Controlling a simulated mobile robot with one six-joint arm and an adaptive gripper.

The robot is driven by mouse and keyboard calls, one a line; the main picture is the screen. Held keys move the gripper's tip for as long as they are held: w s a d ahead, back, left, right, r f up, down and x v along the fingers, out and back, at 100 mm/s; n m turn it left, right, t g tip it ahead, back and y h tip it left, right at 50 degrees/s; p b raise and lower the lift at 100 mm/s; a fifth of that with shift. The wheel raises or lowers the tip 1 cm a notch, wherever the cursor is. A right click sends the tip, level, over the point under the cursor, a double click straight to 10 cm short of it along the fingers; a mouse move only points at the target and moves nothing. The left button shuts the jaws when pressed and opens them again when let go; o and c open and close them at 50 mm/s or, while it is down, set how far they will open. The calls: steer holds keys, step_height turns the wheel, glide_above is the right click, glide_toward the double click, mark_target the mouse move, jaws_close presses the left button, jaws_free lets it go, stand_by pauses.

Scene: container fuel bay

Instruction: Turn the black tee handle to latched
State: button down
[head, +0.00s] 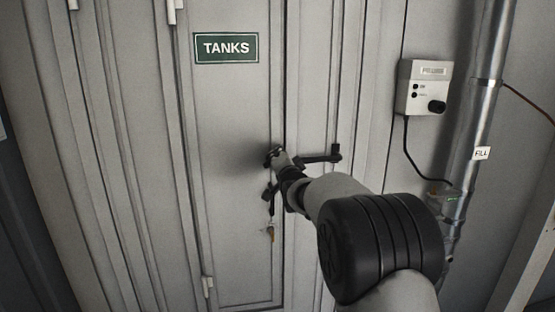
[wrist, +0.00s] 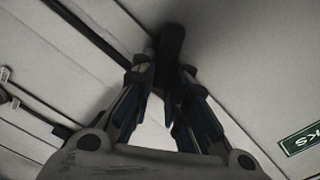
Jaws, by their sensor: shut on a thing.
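The black tee handle (wrist: 172,42) shows in the wrist view as a dark bar rising between and beyond my fingertips. My gripper (wrist: 165,76) has one finger on each side of it and is shut on it. In the head view my gripper (head: 279,161) is at the grey door (head: 230,110), near its right edge, below the green TANKS sign (head: 226,47). The gripper and wrist cover most of the handle there, so I cannot tell its exact angle.
A black bar (head: 322,158) lies across the panel right of my gripper. A grey control box (head: 424,88) with a cable and a metal FILL pipe (head: 484,100) are at the right. The door face to the left is clear.

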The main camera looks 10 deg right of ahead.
steer(key=m, duration=0.3)
steer(key=f+m, duration=0.1)
steer(key=m, duration=0.2)
steer(key=shift+d+f, duration=0.15)
steer(key=shift+d, duration=0.05)
steer(key=shift+m, duration=0.3)
steer(key=c, duration=1.6)
jaws_free()
steer(key=shift+o, duration=0.2)
steer(key=shift+s, duration=0.1)
steer(key=s, duration=1.1)
steer(key=shift+s, duration=0.4)
